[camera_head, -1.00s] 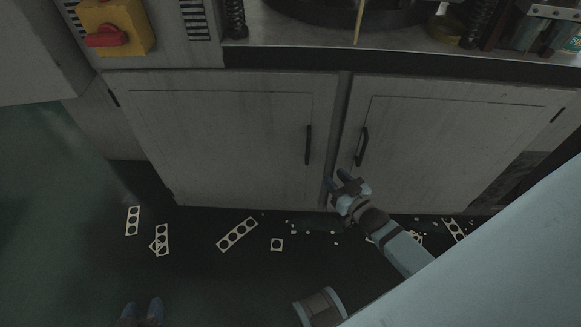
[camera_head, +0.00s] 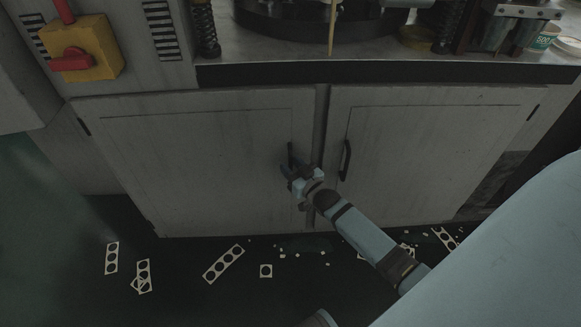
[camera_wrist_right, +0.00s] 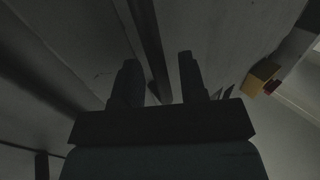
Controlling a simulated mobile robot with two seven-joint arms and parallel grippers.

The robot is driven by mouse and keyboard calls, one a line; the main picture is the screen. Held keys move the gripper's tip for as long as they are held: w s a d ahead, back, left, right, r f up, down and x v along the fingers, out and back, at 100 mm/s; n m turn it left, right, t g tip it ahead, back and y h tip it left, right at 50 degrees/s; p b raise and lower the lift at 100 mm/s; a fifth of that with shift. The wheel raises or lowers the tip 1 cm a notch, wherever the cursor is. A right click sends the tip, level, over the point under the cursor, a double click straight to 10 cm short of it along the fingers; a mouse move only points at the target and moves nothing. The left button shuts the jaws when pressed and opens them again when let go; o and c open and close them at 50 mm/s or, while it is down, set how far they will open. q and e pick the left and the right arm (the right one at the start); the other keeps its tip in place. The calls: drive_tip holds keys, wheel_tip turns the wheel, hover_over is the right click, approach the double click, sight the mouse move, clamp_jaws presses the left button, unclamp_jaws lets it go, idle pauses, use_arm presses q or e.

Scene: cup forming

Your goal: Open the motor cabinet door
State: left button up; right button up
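The motor cabinet has two grey doors, a left door (camera_head: 200,160) and a right door (camera_head: 425,150), and both look shut. The left door has a dark vertical handle (camera_head: 290,150) near its inner edge. The right door has a similar handle (camera_head: 345,160). My right gripper (camera_head: 291,170) is at the lower part of the left handle. In the right wrist view its two fingers (camera_wrist_right: 160,82) are apart, with a dark bar (camera_wrist_right: 148,45), which looks like that handle, running between them. I cannot tell whether they touch it. My left gripper is not in view.
A yellow switch box (camera_head: 85,50) with a red knob is at the upper left. The metal worktop (camera_head: 290,62) juts above the doors. Punched scrap strips (camera_head: 223,263) and small bits lie on the dark floor in front.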

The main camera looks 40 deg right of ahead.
drive_tip(key=shift+w, duration=0.35)
clamp_jaws()
